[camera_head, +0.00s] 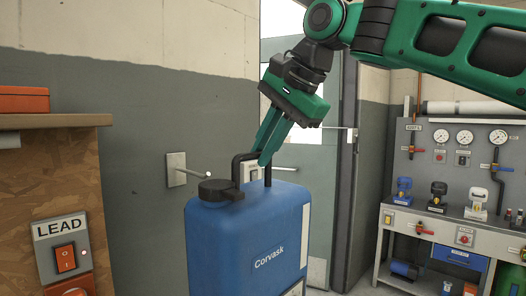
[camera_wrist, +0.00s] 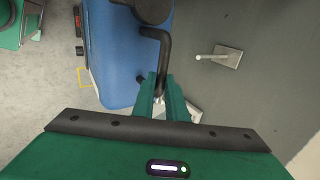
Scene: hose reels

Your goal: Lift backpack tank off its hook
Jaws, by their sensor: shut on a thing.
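The blue backpack tank (camera_head: 245,236) has a black cap and a black handle (camera_head: 240,163) on top, and the word "Corvask" on its side. My green gripper (camera_head: 266,158) reaches down from above and is shut on the handle. In the wrist view my gripper (camera_wrist: 160,94) closes around the handle (camera_wrist: 160,45), with the tank (camera_wrist: 112,60) beside it. The metal hook (camera_head: 178,171) sticks out of the wall left of the tank, and the handle is apart from it. The hook also shows bare in the wrist view (camera_wrist: 224,56). The tank's bottom is out of the head view.
A wooden cabinet (camera_head: 60,122) with a red box on it and a "LEAD" switch panel (camera_head: 63,248) stands at the left. A workbench (camera_head: 440,226) with gauges, valves and small devices is at the right. A door (camera_head: 300,130) is behind the tank.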

